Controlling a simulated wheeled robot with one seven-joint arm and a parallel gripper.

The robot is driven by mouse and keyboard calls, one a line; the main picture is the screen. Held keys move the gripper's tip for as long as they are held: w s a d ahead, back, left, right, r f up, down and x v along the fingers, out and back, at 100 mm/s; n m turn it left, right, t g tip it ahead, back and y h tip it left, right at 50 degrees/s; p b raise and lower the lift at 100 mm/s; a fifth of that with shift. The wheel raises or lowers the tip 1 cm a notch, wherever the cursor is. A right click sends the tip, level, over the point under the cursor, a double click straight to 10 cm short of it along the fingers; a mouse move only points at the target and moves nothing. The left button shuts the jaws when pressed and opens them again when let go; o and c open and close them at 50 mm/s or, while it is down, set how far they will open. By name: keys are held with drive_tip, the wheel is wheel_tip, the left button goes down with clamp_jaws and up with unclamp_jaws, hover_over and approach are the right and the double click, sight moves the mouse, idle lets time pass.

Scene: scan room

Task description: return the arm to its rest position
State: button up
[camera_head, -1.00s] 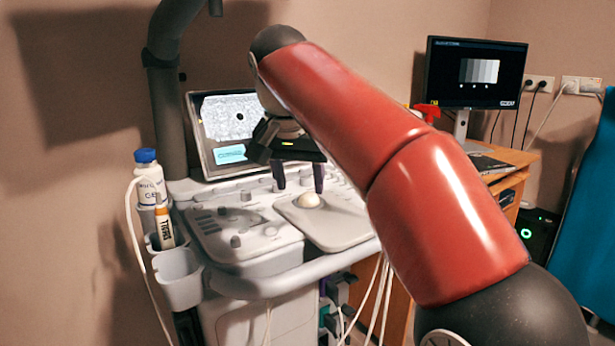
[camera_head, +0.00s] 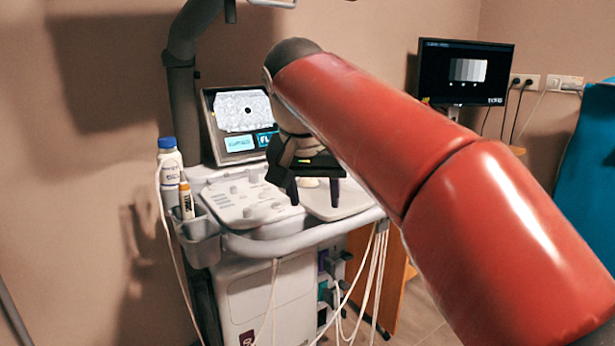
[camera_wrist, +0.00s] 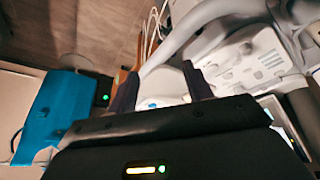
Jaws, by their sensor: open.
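My gripper (camera_head: 315,192) hangs from my red arm in front of the ultrasound cart. In the head view its two dark fingers point down and stand apart, with nothing seen between them. In the wrist view the gripper (camera_wrist: 160,92) also shows both fingers spread, with part of the cart and floor beyond. The cart's control panel (camera_head: 240,203) lies behind and below the fingers. A pale rounded knob on the panel is partly hidden by the gripper. Whether the fingers touch the panel is not clear, but they appear apart from it.
The cart's screen (camera_head: 240,122) stands behind the gripper. A blue-capped bottle (camera_head: 169,165) and an orange-labelled tube (camera_head: 186,200) stand in side holders at left. White cables (camera_head: 375,270) hang in front. A monitor (camera_head: 463,75) and a blue surface (camera_head: 588,160) are at right.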

drive_tip(key=s+d+f+n, duration=0.1)
drive_tip(key=s+d+f, duration=0.6)
drive_tip(key=s+f, duration=0.3)
drive_tip(key=s+d+f+n+t+y, duration=0.1)
drive_tip(key=s+d+f, duration=0.6)
drive_tip(key=s+f, duration=0.3)
wheel_tip(320, 180, down, 2)
drive_tip(key=shift+s+d+f, duration=0.2)
drive_tip(key=shift+f, duration=0.05)
idle(2.2)
